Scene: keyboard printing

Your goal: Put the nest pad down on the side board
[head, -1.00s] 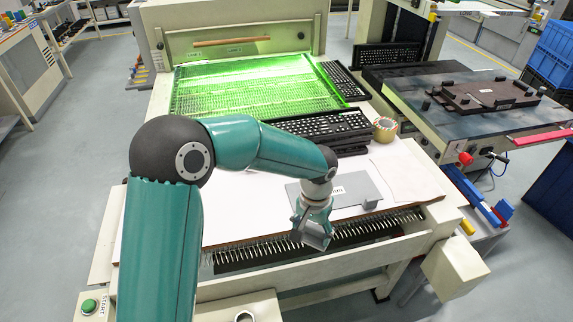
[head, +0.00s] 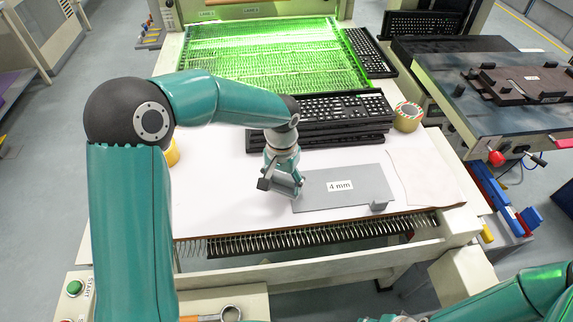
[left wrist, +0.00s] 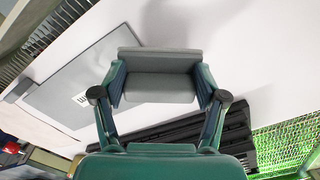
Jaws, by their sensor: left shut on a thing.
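The nest pad (head: 355,197), a flat grey plate marked "4 mm", lies over the white side board (head: 232,215), with a small raised grey block near its front right corner. It also shows in the left wrist view (left wrist: 62,88). My left gripper (head: 283,186) is low at the plate's left end. In the left wrist view its fingers (left wrist: 160,85) are shut on a grey piece. I cannot tell whether this joins the plate, or whether the plate's left end touches the board. My right gripper is out of view; only part of my right arm shows at lower right.
A pale sheet (head: 425,178) lies right of the plate. A green-lit mesh bed (head: 262,55) is at the back.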

